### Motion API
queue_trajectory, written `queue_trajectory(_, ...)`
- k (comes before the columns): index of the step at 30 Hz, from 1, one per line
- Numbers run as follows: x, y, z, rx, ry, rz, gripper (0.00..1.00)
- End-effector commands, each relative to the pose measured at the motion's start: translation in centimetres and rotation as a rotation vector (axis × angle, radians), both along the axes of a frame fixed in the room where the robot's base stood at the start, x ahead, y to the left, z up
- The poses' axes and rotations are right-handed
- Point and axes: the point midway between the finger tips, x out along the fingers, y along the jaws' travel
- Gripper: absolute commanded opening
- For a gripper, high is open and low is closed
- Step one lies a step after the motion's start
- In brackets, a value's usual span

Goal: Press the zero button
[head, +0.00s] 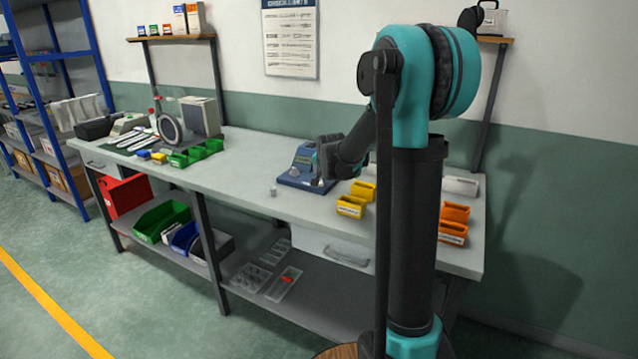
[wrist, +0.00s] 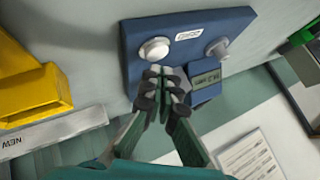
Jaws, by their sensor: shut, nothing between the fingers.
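A blue instrument (head: 292,179) stands on the workbench in the head view. In the wrist view, the blue instrument (wrist: 137,29) carries a round pale button (wrist: 154,49), a second round grey knob (wrist: 217,49), a small white label (wrist: 188,34) and a dark display (wrist: 204,80). The label's lettering is too blurred to read surely, so I cannot tell which round part is the zero button. My gripper (wrist: 163,72) is shut and empty, its tips just beside the pale button; contact cannot be told. In the head view, my gripper (head: 322,166) is at the instrument's right side.
Yellow bins (head: 351,206) stand right of the instrument, with orange bins (head: 453,232) farther right. A small grey cylinder (head: 273,192) stands at the bench's front edge. Green bins (head: 196,153) stand at left. The bench (head: 237,165) is clear between them and the instrument.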

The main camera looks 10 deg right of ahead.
Motion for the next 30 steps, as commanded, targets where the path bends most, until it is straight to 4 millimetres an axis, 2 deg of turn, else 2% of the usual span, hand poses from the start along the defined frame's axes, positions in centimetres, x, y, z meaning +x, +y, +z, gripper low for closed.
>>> queue_trajectory(17, 0.0, 0.0, -0.02, 0.0, 0.0, 0.0, 0.0)
queue_trajectory(30, 0.0, 0.01, -0.88, 0.0, 0.0, 0.0, 0.0)
